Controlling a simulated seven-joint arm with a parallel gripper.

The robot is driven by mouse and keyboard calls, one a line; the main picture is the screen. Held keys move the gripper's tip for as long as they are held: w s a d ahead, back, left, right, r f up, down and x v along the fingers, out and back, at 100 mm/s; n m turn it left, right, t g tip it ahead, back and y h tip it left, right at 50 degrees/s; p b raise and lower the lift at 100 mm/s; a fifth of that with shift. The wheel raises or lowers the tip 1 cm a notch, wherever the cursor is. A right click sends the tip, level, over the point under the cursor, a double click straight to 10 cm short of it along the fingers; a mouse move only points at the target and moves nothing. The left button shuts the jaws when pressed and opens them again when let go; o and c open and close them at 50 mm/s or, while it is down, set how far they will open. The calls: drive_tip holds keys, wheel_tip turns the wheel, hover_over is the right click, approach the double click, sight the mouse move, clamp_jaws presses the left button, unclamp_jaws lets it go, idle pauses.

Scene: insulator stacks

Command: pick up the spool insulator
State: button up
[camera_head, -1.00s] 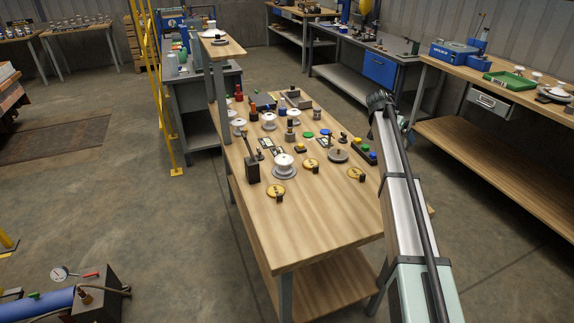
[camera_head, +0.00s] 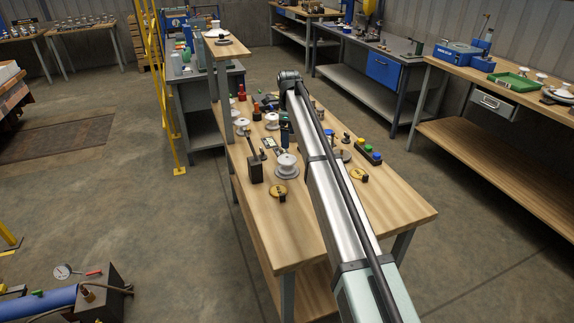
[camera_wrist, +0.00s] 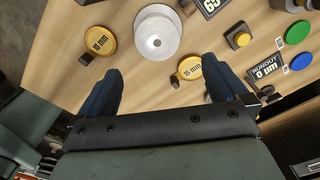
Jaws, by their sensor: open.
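A white spool insulator (camera_head: 286,162) stands upright near the middle of the workbench. In the wrist view, a white round insulator (camera_wrist: 157,33) with a small centre hole appears from above, apparently the same one. My gripper (camera_wrist: 162,66) is open and empty, its two dark blue fingers spread wide. The insulator lies beyond the fingertips, roughly centred between them and not touched. More white spool insulators (camera_head: 271,121) stand farther back.
Yellow marked discs (camera_wrist: 100,40) and (camera_wrist: 188,68) flank the insulator, the second between my fingers. Dark display blocks and green and blue buttons (camera_wrist: 299,32) are at the right. A dark box with a lever (camera_head: 256,170) stands beside the insulator. The bench's near end (camera_head: 310,235) is clear.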

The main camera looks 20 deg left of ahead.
sight(287, 157)
wheel_tip(287, 157, down, 8)
drive_tip(key=shift+r, duration=0.1)
drive_tip(key=shift+s+a+f, duration=0.1)
drive_tip(key=shift+s+f, duration=0.05)
drive_tip(key=shift+f, duration=1.2)
drive_tip(key=shift+s+a+f, duration=0.1)
drive_tip(key=shift+f, duration=1.25)
drive_tip(key=shift+c, duration=0.4)
drive_tip(key=c, duration=1)
drive_tip(key=shift+c, duration=0.8)
drive_tip(key=shift+r, duration=0.15)
